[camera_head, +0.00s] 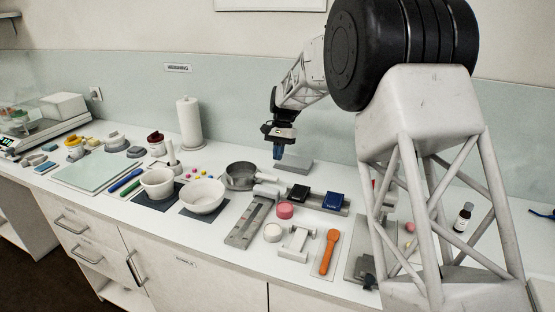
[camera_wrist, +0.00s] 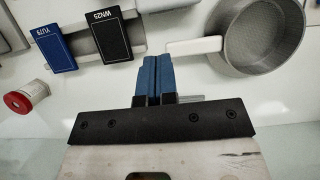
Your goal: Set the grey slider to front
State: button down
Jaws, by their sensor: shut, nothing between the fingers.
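A long grey plate with a slot (camera_head: 246,226) lies on the counter, running from the back toward the front edge. It looks like the grey slider's track; I cannot clearly make out the slider or its setting at this size. My gripper (camera_head: 278,153) is above the back of the counter, behind the pan and well apart from the grey plate. Its blue fingers point down, and they show pressed together and empty in the wrist view (camera_wrist: 155,75).
A grey pan (camera_head: 239,178) stands behind the plate, its pale handle (camera_wrist: 195,46) pointing toward a black box (camera_head: 299,193) and a blue box (camera_head: 333,202) on a grey rail. A grey block (camera_head: 294,167) lies by my gripper.

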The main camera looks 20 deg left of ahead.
aim_at(275, 179)
jog(key=shift+x, duration=4.55)
jog(key=shift+s, duration=0.15)
jog(key=s, duration=2)
jog(key=shift+s, duration=0.2)
jog(key=shift+f, duration=0.1)
jog(key=v, duration=1)
jog(key=shift+w+d+r, duration=0.1)
jog(key=shift+r, duration=0.15)
